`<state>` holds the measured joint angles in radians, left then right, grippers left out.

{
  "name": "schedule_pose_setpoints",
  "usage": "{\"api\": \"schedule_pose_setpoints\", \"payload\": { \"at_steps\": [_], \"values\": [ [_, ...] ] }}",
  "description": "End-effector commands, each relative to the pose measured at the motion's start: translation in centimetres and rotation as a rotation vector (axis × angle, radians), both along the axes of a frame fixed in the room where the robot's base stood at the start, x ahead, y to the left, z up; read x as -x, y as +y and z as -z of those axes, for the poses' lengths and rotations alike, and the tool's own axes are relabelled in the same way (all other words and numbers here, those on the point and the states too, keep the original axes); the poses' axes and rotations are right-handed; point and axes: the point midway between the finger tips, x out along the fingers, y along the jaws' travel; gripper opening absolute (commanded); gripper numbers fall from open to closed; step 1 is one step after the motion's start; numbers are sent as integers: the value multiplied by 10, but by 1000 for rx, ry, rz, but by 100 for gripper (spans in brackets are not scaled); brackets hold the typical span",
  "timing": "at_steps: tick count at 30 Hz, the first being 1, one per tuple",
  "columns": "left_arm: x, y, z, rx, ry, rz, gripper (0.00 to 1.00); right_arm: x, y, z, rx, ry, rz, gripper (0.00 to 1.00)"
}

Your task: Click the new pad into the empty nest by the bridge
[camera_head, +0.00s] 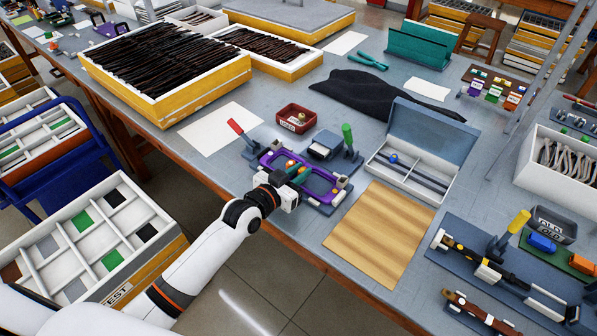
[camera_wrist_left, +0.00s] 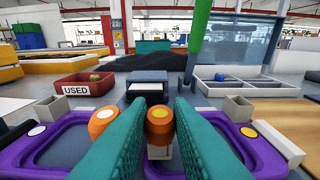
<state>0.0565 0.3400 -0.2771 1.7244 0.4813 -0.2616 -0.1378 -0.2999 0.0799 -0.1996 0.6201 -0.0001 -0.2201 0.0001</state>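The purple eyeglass frame (camera_head: 322,188) lies in a bench fixture, and both its rims show in the left wrist view (camera_wrist_left: 268,152). One orange pad (camera_wrist_left: 101,121) stands at the inner side of the left rim, partly hidden by my left finger. My left gripper (camera_head: 300,175) is over the bridge area. My right gripper is out of view.
A red USED bin (camera_head: 296,118) holding a small round item stands behind the fixture. A red-handled tool (camera_head: 236,127) and a green-handled tool (camera_head: 347,137) flank it. A divided tray (camera_head: 408,178) stands right, with a wooden mat (camera_head: 380,235) in front.

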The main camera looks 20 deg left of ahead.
Motion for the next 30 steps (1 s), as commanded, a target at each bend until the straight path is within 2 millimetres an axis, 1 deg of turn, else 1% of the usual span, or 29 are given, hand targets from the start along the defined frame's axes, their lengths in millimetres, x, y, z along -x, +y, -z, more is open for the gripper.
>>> {"api": "schedule_pose_setpoints", "payload": {
  "at_steps": [1,3,4,14,30],
  "values": [
    [0,0,0,0,0,0,28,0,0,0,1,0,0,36],
    [0,0,0,0,-1,0,39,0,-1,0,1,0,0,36],
    [0,0,0,0,-1,0,43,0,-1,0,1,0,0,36],
    [2,2,-2,-1,0,-2,43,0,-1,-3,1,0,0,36],
    [33,13,-7,-2,0,-2,43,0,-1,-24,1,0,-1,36]
  ]
}}
